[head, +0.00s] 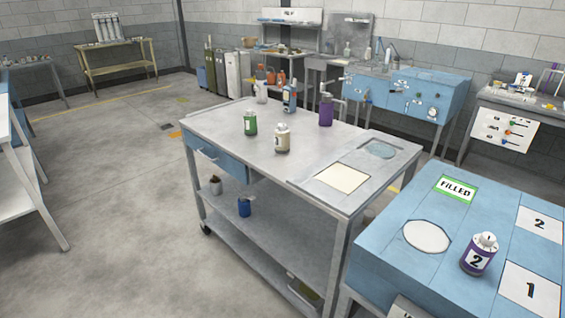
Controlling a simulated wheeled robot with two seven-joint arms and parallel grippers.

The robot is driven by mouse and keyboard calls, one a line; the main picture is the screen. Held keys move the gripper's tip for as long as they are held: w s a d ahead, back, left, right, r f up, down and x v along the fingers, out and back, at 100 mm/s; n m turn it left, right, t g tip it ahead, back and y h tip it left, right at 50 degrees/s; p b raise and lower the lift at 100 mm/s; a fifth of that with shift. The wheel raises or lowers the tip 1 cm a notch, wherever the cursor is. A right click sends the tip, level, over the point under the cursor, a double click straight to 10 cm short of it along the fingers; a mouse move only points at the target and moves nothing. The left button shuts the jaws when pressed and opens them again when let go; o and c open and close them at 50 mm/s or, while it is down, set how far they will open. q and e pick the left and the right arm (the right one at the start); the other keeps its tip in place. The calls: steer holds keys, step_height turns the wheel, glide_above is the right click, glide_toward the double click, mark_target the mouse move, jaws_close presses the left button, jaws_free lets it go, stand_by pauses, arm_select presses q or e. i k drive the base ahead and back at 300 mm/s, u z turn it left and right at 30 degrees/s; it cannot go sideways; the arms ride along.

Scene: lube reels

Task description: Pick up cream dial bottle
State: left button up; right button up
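A cream bottle (282,139) with a dark label stands upright on the grey top of the wheeled cart (222,133), near the middle of its surface. Its markings are too small to read. A paler whitish bottle (261,93) stands at the cart's back edge, partly behind others. Neither of my grippers shows in the head view, and nothing is touching the cream bottle.
Near the cream bottle stand a green bottle (250,122), a blue bottle (290,97) and a purple bottle (326,109). The blue bench (385,252) at right holds a purple bottle marked 2 (479,254). Open floor (110,230) lies left of the cart.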

mark_target(281, 139)
steer(key=u, duration=0.95)
steer(key=i, duration=1.55)
steer(key=z, duration=0.45)
